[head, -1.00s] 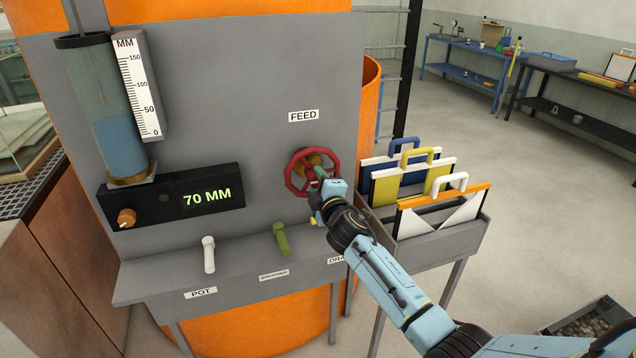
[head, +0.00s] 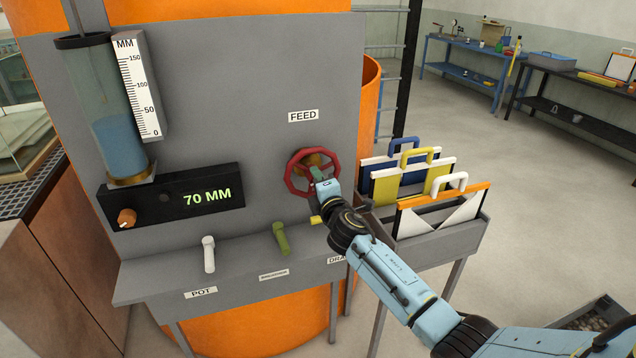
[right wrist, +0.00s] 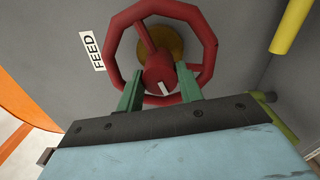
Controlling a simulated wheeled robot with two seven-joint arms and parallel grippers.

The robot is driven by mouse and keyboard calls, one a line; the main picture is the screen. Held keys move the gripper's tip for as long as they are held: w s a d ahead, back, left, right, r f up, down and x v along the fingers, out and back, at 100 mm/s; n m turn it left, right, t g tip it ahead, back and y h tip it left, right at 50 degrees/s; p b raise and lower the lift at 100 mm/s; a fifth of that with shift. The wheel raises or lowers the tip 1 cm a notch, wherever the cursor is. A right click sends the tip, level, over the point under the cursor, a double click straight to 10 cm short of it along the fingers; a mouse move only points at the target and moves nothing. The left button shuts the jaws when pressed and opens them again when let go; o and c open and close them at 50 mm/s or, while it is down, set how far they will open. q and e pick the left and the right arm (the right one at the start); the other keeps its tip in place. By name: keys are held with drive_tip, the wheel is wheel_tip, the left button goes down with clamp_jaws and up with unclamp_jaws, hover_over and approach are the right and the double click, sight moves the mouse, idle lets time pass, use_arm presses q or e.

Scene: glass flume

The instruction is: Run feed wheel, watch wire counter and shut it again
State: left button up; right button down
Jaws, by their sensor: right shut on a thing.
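The red feed wheel (head: 293,187) is on the grey panel under the FEED label (head: 303,116). It also shows in the right wrist view (right wrist: 207,45), with a white mark on its hub. My right gripper (head: 318,177) is at the wheel. In the right wrist view its green fingers (right wrist: 160,88) stand either side of the hub's lower part, shut on the wheel. The wire counter (head: 215,196) reads 70 MM in green digits. Beside it, the glass cylinder (head: 125,135) holds blue water, near a white MM scale (head: 139,85). My left gripper is not in view.
A white lever (head: 208,254) and a green lever (head: 281,238) stand on the ledge below the panel; a yellow one is partly behind my right arm. A rack (head: 435,238) of coloured boards with handles stands close to the right of the wheel. Open floor lies beyond.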

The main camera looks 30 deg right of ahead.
drive_tip(key=c, duration=0.9)
unclamp_jaws()
drive_tip(key=shift+c, duration=0.2)
drive_tip(key=shift+s, duration=0.15)
drive_tip(key=s+a, duration=0.2)
drive_tip(key=s, duration=1.1)
